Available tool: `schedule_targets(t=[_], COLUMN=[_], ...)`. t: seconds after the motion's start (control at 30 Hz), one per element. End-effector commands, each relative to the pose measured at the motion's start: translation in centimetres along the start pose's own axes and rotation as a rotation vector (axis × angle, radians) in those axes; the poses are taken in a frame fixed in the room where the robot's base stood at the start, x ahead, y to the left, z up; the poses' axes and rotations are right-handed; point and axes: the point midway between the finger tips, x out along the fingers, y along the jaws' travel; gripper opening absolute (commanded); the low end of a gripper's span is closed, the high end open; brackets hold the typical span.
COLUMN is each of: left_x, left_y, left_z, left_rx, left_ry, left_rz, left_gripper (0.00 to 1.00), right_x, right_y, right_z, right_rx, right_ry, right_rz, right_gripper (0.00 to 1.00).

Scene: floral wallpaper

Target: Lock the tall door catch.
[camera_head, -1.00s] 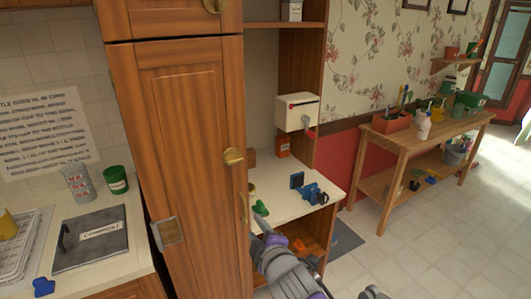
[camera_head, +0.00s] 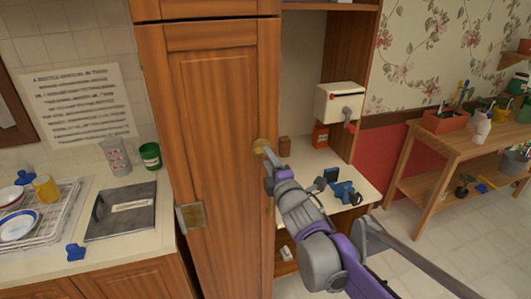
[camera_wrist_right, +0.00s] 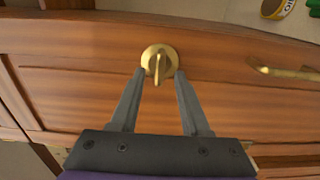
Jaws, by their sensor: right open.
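The tall wooden door (camera_head: 222,110) stands closed in the middle of the head view. Its catch (camera_head: 260,145), a round brass plate with a raised turn tab, sits near the right edge. My right gripper (camera_head: 268,154) is at the catch and partly covers it there. In the right wrist view the catch (camera_wrist_right: 158,61) lies just beyond and between the tips of my open right gripper (camera_wrist_right: 160,74). The tab runs up and down in that picture, in line with the fingers. Contact cannot be told. My left gripper is not in view.
A brass handle (camera_wrist_right: 285,72) is on the same door, right of the catch in the wrist view. A counter with a compost lid (camera_head: 122,210) is on the left. A shelf with blue items (camera_head: 343,192) lies behind my right arm. A wooden bench (camera_head: 445,160) stands at right.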

Motion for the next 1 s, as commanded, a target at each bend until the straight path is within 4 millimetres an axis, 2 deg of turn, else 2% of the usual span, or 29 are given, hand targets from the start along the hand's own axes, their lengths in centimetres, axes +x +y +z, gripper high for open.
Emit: schedule_targets(t=[0.1, 0.2, 0.57, 0.6, 0.67, 0.83, 0.87, 1.0], left_x=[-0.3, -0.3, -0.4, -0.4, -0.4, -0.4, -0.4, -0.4], left_y=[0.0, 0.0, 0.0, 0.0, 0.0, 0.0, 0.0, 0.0], left_z=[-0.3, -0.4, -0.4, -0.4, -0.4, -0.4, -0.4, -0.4], left_rx=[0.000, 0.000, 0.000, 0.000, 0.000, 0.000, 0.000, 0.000], left_ry=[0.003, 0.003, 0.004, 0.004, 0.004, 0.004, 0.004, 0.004], left_rz=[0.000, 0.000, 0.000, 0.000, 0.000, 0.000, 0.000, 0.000], left_gripper=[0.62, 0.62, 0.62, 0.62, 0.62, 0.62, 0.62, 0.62], right_x=[1.8, 2.7, 3.3, 3.3, 3.3, 3.3, 3.3, 3.3], right_y=[0.1, 0.0, -0.1, -0.1, -0.1, -0.1, -0.1, -0.1], right_z=[0.0, 0.0, 0.0, 0.0, 0.0, 0.0, 0.0, 0.0], right_rx=[0.000, 0.002, 0.001, 0.001, 0.001, 0.001, 0.001, 0.001], right_ry=[0.000, 0.000, 0.000, 0.000, 0.000, 0.000, 0.000, 0.000], right_rz=[0.000, 0.000, -0.001, -0.001, -0.001, -0.001, -0.001, -0.001], right_gripper=[0.46, 0.46, 0.46, 0.44, 0.34, 0.03, 0.00, 0.00])
